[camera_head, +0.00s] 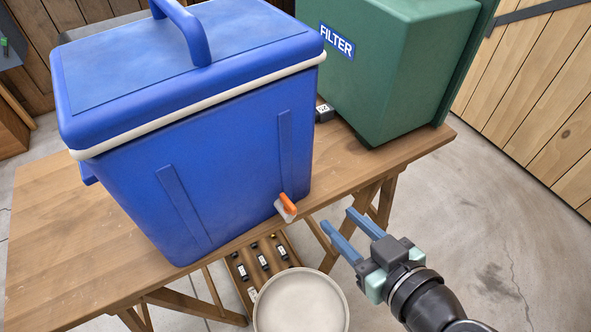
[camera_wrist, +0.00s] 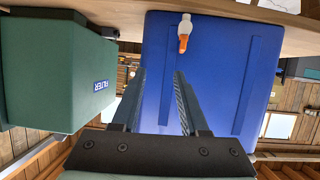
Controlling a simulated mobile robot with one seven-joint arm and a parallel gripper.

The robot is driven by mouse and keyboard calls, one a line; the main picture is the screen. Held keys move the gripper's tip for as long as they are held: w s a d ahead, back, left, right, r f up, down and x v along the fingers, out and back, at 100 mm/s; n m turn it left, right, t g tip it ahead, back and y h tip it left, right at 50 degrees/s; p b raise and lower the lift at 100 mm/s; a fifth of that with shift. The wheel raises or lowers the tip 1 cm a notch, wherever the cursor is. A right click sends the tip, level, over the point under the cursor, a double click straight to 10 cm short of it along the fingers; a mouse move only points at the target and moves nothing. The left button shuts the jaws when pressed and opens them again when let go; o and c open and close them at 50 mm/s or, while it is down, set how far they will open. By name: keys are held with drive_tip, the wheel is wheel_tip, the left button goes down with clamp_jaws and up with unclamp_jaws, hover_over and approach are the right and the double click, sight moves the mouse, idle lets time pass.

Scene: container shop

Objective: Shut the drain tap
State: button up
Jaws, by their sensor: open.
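The drain tap, with an orange lever (camera_head: 289,205) and a pale spout (camera_head: 283,212), sits low on the front of a blue cooler (camera_head: 235,150), near its right corner. The wrist view is upside down and shows the tap's orange lever (camera_wrist: 183,43) and pale spout (camera_wrist: 185,24) near the top, on the blue cooler wall (camera_wrist: 215,85). My gripper (camera_head: 338,218) is open and empty, right of the tap and apart from it. In the wrist view my gripper's fingers (camera_wrist: 160,72) point toward the cooler wall, with the tap beyond and slightly right of them.
The cooler stands on a wooden table (camera_head: 95,265). A green box labelled FILTER (camera_head: 385,75) stands to its right, also in the wrist view (camera_wrist: 60,70). A pale round basin (camera_head: 300,302) lies below the table edge, beside a rack of dark labelled items (camera_head: 262,262). Floor at right is clear.

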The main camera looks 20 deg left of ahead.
sight(290, 203)
drive_tip(key=shift+n+g+y, duration=0.6)
drive_tip(key=shift+g, duration=0.1)
drive_tip(key=x, duration=0.3)
drive_tip(key=s+x, duration=0.1)
drive_tip(key=x, duration=0.3)
drive_tip(key=s+a+x, duration=0.1)
drive_tip(key=x, duration=0.3)
drive_tip(key=shift+s+a+f+p, duration=0.1)
drive_tip(key=shift+a+f+p, duration=0.15)
drive_tip(key=shift+f+p, duration=0.1)
drive_tip(key=shift+c, duration=0.3)
clamp_jaws()
